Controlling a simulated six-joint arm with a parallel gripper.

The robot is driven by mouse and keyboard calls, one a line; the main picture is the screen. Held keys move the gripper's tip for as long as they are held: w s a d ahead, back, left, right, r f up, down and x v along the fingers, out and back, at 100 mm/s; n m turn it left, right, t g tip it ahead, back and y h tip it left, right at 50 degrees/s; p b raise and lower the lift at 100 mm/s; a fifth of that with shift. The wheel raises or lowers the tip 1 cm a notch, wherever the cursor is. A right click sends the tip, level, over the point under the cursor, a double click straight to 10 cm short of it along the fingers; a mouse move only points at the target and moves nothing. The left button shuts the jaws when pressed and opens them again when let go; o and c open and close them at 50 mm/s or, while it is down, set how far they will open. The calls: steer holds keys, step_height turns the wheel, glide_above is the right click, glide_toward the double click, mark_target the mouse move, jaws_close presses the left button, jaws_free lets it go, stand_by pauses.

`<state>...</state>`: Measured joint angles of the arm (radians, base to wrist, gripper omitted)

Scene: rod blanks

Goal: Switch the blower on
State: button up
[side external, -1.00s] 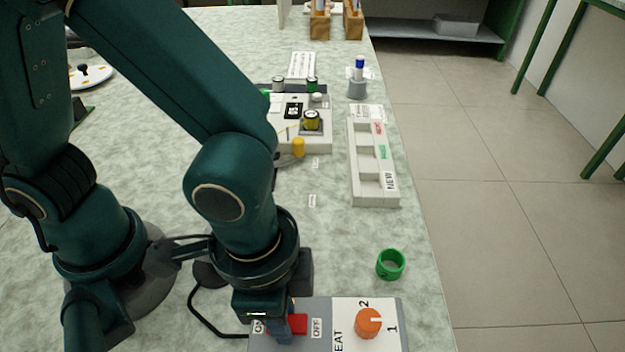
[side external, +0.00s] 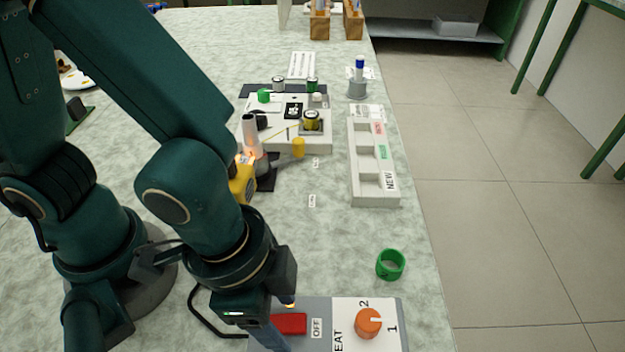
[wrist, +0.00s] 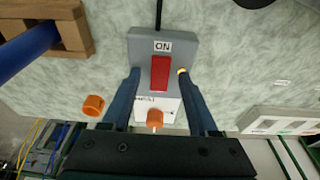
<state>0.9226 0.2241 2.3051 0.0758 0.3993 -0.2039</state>
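The control box (side external: 345,306) stands at the bottom of the side view, with a red rocker switch (side external: 290,324), an OFF label to its right and an orange knob (side external: 368,323). In the wrist view, the switch (wrist: 160,72) lies below the ON label (wrist: 162,46); which side is pressed I cannot tell. My gripper (wrist: 159,74) is open and empty, its fingers on either side of the switch in that view. It is over the box's left part in the side view. The yellow blower (side external: 243,180) has a pale upright nozzle with an orange glow near its base; my arm partly hides it.
A green ring (side external: 390,264) lies behind the box. An orange ring (wrist: 93,105) lies left of the box in the wrist view. A white tray (side external: 375,160) and a white station (side external: 290,120) stand farther back. A black cable (side external: 200,310) runs from the box.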

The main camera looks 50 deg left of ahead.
mark_target(275, 318)
steer(key=shift+s+a+r, duration=0.15)
steer(key=shift+r, duration=0.7)
steer(key=shift+s+a+r, duration=0.1)
steer(key=shift+r, duration=0.7)
steer(key=shift+s+a+r, duration=0.15)
steer(key=shift+r, duration=0.7)
steer(key=shift+w+a, duration=0.1)
steer(key=shift+w, duration=0.15)
steer(key=w+a+r+n+t, duration=0.1)
steer(key=w+a+r+n, duration=0.1)
steer(key=a, duration=0.3)
steer(key=w+a+r+n+t+y, duration=0.1)
steer(key=w+a+r+n+t, duration=0.1)
steer(key=a+r+n, duration=0.1)
steer(key=w+a+r+n+t, duration=0.1)
steer(key=a+r+n, duration=0.2)
steer(key=a, duration=0.5)
steer(key=shift+w+n+t, duration=0.3)
steer(key=shift+w+n, duration=0.1)
steer(key=shift+n, duration=0.2)
steer(key=shift+s+a+f+y, duration=0.15)
steer(key=shift+s+a+f, duration=0.1)
steer(key=shift+s, duration=0.25)
steer(key=shift+s+a+f+y, duration=0.1)
steer(key=shift+s+f+y, duration=0.1)
steer(key=shift+s, duration=0.25)
